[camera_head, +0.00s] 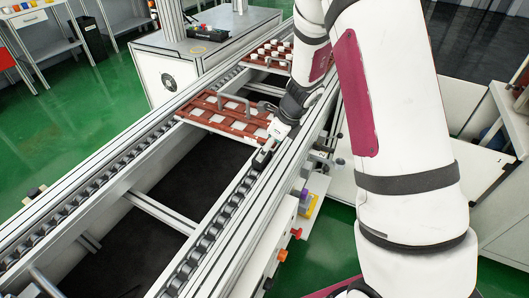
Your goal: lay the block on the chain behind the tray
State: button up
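A red-brown tray (203,117) with pale squares and metal handles lies across the two conveyor chains. The near-right chain (208,240) runs from the lower left up toward the tray. My gripper (263,157) points down at this chain, just on the near side of the tray's right corner. It is small and partly hidden by its own housing, so I cannot tell whether its fingers are open or shut. I cannot make out the block; it may be hidden at the fingertips.
A second tray (262,62) with white round items sits farther up the conveyor. The far-left chain (75,200) is bare in front of the tray. A crossbar (160,213) joins the rails. A white machine cabinet (170,78) stands behind. Buttons (296,232) line the right side.

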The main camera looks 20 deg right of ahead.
jog(key=s+a+r+n+y, duration=0.1)
jog(key=s+a+r+n, duration=0.1)
jog(key=s+r+n, duration=0.75)
jog(key=s+a+r+n, duration=0.35)
jog(key=s+r, duration=0.35)
jog(key=r, duration=0.6)
jog(key=s+d+r+n+h, duration=0.2)
jog(key=s+n, duration=0.5)
jog(key=s, duration=0.2)
jog(key=s+d+r+n+h, duration=0.1)
jog(key=s+d+n+h, duration=0.1)
jog(key=s+n, duration=0.5)
jog(key=shift+s+d+r+p, duration=0.15)
jog(key=shift+s+r+p, duration=0.3)
jog(key=shift+s, duration=0.55)
jog(key=shift+t, duration=0.5)
notch_tip(320, 180, up, 4)
jog(key=p, duration=0.3)
jog(key=shift+s, duration=0.1)
